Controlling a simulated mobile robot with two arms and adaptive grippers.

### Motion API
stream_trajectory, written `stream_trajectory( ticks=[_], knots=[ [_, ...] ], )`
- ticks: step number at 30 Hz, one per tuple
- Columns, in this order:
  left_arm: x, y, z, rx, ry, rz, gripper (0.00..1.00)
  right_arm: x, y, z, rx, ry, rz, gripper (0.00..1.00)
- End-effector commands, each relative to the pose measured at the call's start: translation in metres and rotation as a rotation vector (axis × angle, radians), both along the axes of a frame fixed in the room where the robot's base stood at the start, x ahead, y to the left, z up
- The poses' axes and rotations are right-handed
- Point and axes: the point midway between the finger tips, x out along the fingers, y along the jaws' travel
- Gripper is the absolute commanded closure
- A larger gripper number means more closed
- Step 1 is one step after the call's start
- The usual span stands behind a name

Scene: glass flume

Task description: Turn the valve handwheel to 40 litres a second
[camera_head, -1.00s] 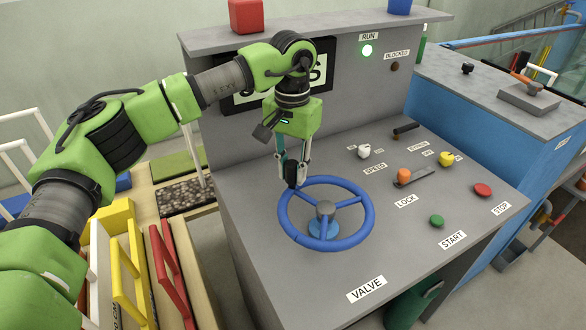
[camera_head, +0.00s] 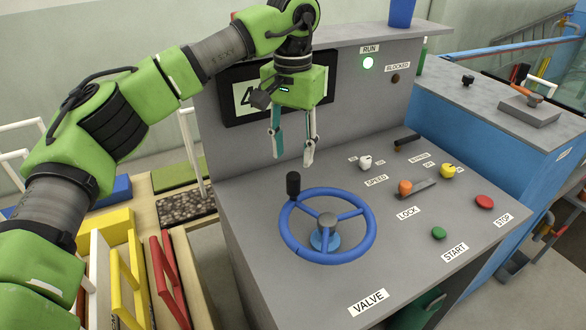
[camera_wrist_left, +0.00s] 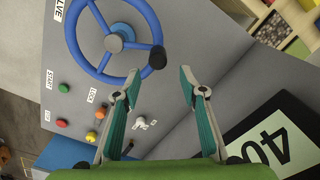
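The blue valve handwheel (camera_head: 328,258) lies on the sloped grey console, above the VALVE label (camera_head: 368,303). Its black knob (camera_head: 293,185) stands at the rim's upper left. In the left wrist view the wheel (camera_wrist_left: 104,74) and its black knob (camera_wrist_left: 157,58) show at the top. My left gripper (camera_head: 294,161) is open and empty, raised above the knob and apart from it. In the left wrist view its fingertips (camera_wrist_left: 158,78) are spread, with the knob just beyond them. A display behind the gripper is partly hidden; the left wrist view shows "40" on it (camera_wrist_left: 267,148). My right gripper is not in view.
The console (camera_head: 300,315) also carries a white speed knob (camera_head: 366,162), an orange lock lever (camera_head: 405,187), a yellow knob (camera_head: 447,171), a green start button (camera_head: 438,233) and a red stop button (camera_head: 484,202). Coloured racks stand at left.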

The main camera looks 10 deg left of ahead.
Motion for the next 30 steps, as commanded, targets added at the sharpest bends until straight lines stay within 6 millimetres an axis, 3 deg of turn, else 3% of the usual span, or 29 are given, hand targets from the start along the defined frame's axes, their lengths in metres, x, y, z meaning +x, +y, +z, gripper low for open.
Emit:
stream_trajectory(
  ticks=[6,17,22,30],
  knots=[
    [0.000,0.000,0.030,0.000,0.000,0.000,0.62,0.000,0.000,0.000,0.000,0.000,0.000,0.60],
    [0.000,0.001,0.036,0.000,0.000,0.001,0.62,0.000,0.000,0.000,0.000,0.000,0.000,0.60],
    [0.000,0.001,0.045,0.000,0.000,0.000,1.00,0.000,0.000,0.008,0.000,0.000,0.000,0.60],
    [0.000,0.001,0.101,0.000,0.000,0.000,1.00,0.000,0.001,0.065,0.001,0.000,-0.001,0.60]
  ],
)
